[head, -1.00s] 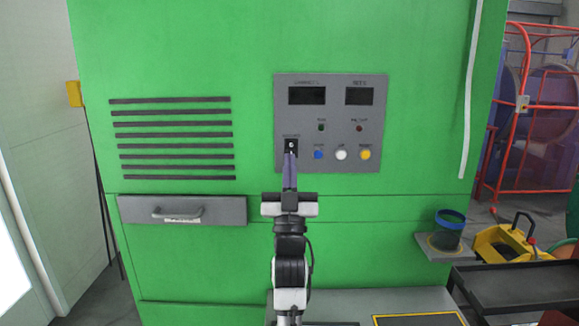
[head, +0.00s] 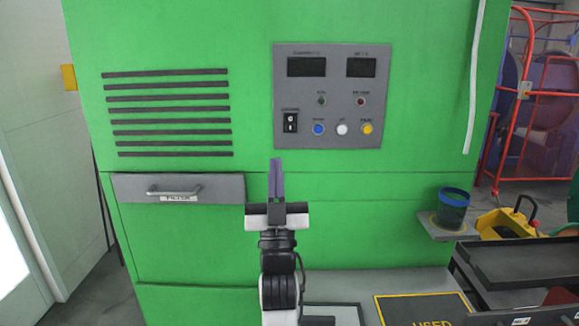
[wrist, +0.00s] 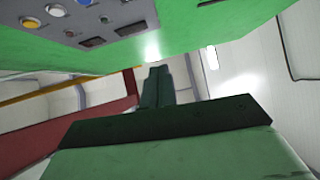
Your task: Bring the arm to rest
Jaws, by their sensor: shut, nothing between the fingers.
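My gripper (head: 276,180) is shut and empty in the head view, its purple fingers pointing up in front of the green cabinet (head: 350,235), below and left of the grey control panel (head: 330,95). The fingertips sit below the black rocker switch (head: 290,122) and cover no control. In the wrist view my closed fingers (wrist: 155,85) show in the middle. The panel appears there at the upper left, with its buttons and dark displays.
A drawer (head: 180,188) marked FILTER is left of my gripper. A blue-rimmed cup (head: 453,207) stands on a small shelf at right. A black tray (head: 515,262) and a yellow-bordered "USED" area (head: 420,308) lie lower right. A red cage (head: 530,95) stands behind.

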